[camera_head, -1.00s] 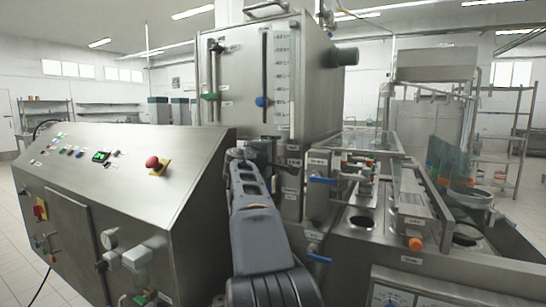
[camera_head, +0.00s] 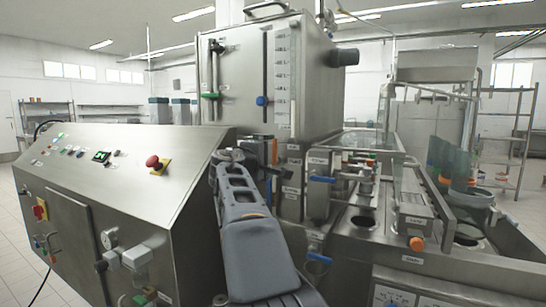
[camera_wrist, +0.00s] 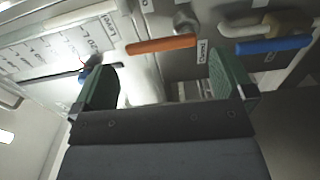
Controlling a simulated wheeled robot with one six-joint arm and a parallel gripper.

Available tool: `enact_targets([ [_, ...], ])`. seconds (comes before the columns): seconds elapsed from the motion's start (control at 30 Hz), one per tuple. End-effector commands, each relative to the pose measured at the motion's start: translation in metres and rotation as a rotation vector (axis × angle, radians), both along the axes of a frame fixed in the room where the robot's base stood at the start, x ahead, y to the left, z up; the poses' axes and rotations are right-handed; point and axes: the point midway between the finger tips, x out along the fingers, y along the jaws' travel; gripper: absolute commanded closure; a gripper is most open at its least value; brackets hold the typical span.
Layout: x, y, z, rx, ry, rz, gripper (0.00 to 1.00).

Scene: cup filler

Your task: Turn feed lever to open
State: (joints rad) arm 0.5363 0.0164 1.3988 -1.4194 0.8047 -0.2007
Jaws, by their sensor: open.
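An orange lever (camera_wrist: 162,45) lies almost level across the top of the wrist view, on the metal front of the machine. In the head view it shows as a small orange handle (camera_head: 275,151) at the foot of the tank. A blue lever (camera_wrist: 272,45) is to its right in the wrist view. The labels beside them are too blurred to tell which is the feed lever. My gripper (camera_wrist: 166,77) is open and empty, its green-padded fingers apart. The orange lever is ahead of the gap between the fingers, and I see no contact.
The tank (camera_head: 310,90) with its level scale stands behind my arm. A control cabinet (camera_head: 110,190) with a red stop button (camera_head: 152,162) is at left. A blue-handled valve (camera_head: 321,179) and the filling deck (camera_head: 400,235) are at right.

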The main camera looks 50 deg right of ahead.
Motion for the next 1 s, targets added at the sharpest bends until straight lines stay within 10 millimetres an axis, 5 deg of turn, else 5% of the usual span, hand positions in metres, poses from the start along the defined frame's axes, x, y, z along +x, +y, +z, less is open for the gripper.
enact_targets([
  [0.43, -0.018, 0.074, 0.0, 0.0, -0.002, 0.003, 0.0],
  [1.0, -0.022, 0.086, 0.0, 0.001, -0.002, -0.001, 0.0],
])
